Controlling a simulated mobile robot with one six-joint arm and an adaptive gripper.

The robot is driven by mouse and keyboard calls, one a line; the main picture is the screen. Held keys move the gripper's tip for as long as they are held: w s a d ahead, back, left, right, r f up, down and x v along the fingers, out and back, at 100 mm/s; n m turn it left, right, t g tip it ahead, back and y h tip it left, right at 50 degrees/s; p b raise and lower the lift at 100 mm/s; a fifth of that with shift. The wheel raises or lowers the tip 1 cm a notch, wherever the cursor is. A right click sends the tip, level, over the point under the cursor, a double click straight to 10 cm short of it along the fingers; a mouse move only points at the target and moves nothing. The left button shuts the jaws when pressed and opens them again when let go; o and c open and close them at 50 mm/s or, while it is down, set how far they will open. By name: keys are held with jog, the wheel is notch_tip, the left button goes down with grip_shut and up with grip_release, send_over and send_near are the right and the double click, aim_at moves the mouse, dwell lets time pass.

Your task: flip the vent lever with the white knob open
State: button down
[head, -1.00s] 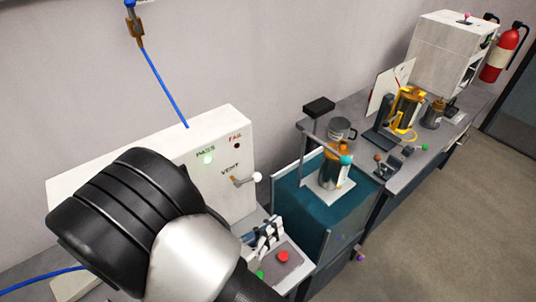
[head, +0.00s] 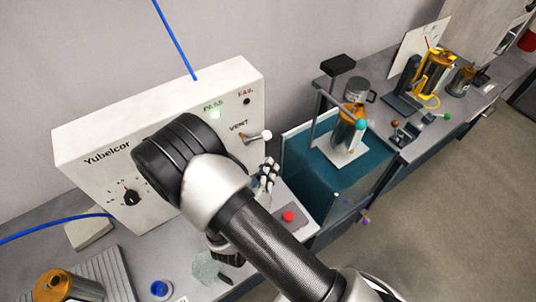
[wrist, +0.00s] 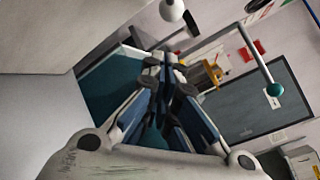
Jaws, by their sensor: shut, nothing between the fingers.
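The vent lever with its white knob (head: 267,135) sticks out to the right from the VENT label on the white tester box (head: 85,190). The white knob also shows at the top of the wrist view (wrist: 172,9). My gripper (head: 268,170) is just below the knob in the head view, in front of the box's right end. In the wrist view my gripper's fingers (wrist: 165,62) are together with nothing between them. The knob is beyond the fingertips there, apart from them in the picture. My arm covers part of the box's front.
The green PASS lamp (head: 214,114) is lit. A red button (head: 288,216) is on the bench below my gripper. A teal tank (head: 300,155) with a stand and teal-knobbed rod (head: 362,124) stands to the right. A blue tube (head: 176,40) hangs behind the box.

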aim_at(266, 135)
jog(key=w, duration=0.1)
jog(key=w+r, duration=0.2)
jog(key=w, duration=0.1)
jog(key=shift+a, duration=0.2)
jog(key=shift+w+d+r+p, duration=0.3)
jog(key=shift+d+r+p, duration=0.15)
jog(key=shift+r+p, duration=0.3)
jog(key=shift+a+f, duration=0.1)
jog(key=shift+f, duration=0.05)
